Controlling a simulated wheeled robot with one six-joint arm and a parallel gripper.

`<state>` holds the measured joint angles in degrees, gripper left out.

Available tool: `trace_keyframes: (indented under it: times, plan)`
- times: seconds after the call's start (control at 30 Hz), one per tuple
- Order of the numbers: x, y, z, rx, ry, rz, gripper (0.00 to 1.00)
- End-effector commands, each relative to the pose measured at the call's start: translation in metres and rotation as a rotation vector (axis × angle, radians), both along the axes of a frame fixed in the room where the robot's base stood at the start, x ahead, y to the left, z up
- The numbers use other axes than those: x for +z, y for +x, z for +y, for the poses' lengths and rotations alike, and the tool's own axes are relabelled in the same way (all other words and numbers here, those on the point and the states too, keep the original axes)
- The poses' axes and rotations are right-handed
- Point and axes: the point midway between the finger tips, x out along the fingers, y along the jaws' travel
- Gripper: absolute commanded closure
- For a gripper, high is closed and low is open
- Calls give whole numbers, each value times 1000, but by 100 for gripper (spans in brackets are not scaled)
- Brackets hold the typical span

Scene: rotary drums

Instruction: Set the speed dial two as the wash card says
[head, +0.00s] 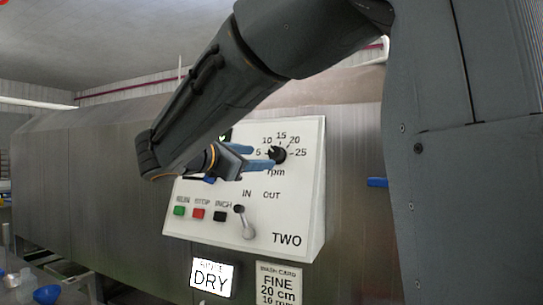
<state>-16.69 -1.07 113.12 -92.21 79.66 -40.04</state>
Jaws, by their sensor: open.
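The speed dial (279,155) is a small black knob on the white control panel (300,215) marked TWO. Its scale reads 5, 10, 15, 20, 25 around it, with rpm below. I cannot tell clearly where its pointer stands. My gripper (265,158) is open, its blue fingers reaching from the left to the knob's left side. The lower fingertip overlaps the knob's lower left edge; I cannot tell whether it touches. The wash card (278,284) is below the panel and reads FINE, 20 cm, 10 rpm; its lower edge is cut off.
Below the dial are a lever (245,222) marked IN and OUT, a green button (179,210), a red button (198,213) and a black INCH button (220,216). A lit DRY sign (212,277) is under the panel. My arm covers the panel's upper left.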

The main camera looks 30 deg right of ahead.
Motion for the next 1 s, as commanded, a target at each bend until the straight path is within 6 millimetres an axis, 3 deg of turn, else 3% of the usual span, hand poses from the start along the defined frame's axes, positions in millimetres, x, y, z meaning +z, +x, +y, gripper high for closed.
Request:
trace_keyframes:
  times: [0.13, 0.6, 0.97, 1.0]
  plan:
    - [14, 4, -6, -4, -36, -8, 49]
    - [13, 32, -62, -3, -32, -7, 49]
    - [12, 36, -68, 0, -32, -10, 49]
    - [11, 36, -68, -1, -31, -9, 52]
